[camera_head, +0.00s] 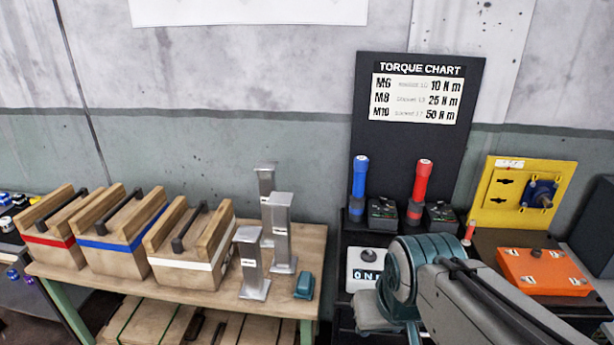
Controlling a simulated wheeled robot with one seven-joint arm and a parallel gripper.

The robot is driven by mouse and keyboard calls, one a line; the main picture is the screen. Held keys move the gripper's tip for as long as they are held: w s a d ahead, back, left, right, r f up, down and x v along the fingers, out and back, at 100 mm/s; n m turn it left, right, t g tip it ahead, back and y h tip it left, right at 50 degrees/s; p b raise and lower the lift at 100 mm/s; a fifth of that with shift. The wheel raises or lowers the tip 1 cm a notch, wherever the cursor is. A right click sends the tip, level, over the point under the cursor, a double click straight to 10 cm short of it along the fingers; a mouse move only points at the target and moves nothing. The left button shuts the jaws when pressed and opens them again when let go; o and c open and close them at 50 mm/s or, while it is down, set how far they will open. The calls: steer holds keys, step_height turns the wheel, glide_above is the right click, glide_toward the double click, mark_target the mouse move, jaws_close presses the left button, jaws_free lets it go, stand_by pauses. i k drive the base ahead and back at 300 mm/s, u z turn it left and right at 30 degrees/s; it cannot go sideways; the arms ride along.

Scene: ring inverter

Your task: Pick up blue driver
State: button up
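The blue driver (359,188) stands upright on the dark stand below the torque chart, beside a small dark box (382,213). A red driver (421,186) stands to its right, tilted slightly, beside another dark box (440,217). My arm (480,295) reaches in from the lower right, with its teal joint in front of the stand. My gripper's fingers do not show in this view, so I cannot see whether it is open or shut. The blue driver is in full view and nothing touches it.
A white box with a lit display (366,270) sits just left of my arm. The torque chart board (420,135) rises behind the drivers. A yellow panel (520,195) and an orange box (545,272) are at right. Wooden crates (190,245) and metal posts (281,230) fill the left table.

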mark_target(361, 163)
steer(key=u, duration=0.1)
steer(key=i, duration=1)
steer(key=z, duration=0.5)
